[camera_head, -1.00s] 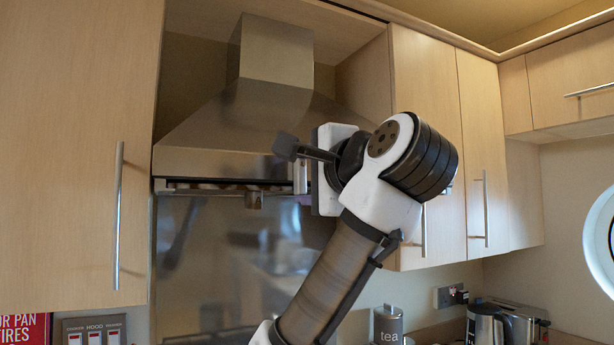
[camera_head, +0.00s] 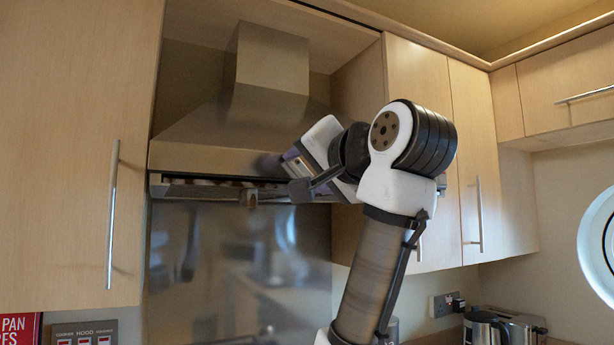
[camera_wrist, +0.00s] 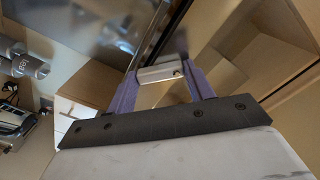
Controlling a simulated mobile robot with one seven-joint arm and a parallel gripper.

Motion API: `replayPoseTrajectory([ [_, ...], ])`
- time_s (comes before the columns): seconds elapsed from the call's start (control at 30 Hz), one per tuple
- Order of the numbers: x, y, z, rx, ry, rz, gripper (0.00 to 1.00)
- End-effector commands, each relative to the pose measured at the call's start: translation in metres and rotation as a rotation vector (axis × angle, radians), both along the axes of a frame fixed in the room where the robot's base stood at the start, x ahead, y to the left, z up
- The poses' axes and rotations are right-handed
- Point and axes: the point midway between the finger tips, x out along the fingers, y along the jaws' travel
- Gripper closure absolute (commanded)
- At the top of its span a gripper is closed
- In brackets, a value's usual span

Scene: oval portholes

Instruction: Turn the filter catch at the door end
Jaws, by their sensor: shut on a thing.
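The range hood (camera_head: 215,152) is a steel canopy with its filter opening along the lower front edge. My gripper (camera_head: 294,164) is at the right end of that edge, tilted. In the wrist view its two purple fingers (camera_wrist: 162,72) are shut on a small pale metal bar, which I take to be the filter catch (camera_wrist: 157,74). The bar lies across between the fingertips, against the hood's edge. Another small metal catch (camera_head: 248,197) hangs under the middle of the hood edge, apart from my gripper. My wrist hides part of the hood's right end.
A cupboard door (camera_head: 75,140) stands to the left and more cupboards (camera_head: 470,150) to the right, close behind my arm. A steel splashback (camera_head: 230,270) is below the hood. A kettle (camera_head: 485,328) and toaster (camera_head: 520,322) stand low at the right.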

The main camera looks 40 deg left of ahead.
Motion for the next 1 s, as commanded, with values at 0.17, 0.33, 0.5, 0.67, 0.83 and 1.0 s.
replayPoseTrajectory([
  [0.17, 0.004, -0.001, 0.002, -0.068, -0.155, -0.003, 0.7],
  [0.33, 0.005, -0.002, 0.005, -0.129, -0.305, -0.003, 0.7],
  [0.5, 0.006, -0.002, 0.008, -0.187, -0.445, -0.003, 0.7],
  [0.67, 0.006, -0.002, 0.01, -0.234, -0.558, -0.003, 0.7],
  [0.83, 0.006, -0.002, 0.013, -0.27, -0.65, -0.001, 0.7],
  [1.0, 0.006, -0.002, 0.014, -0.295, -0.71, -0.001, 0.7],
])
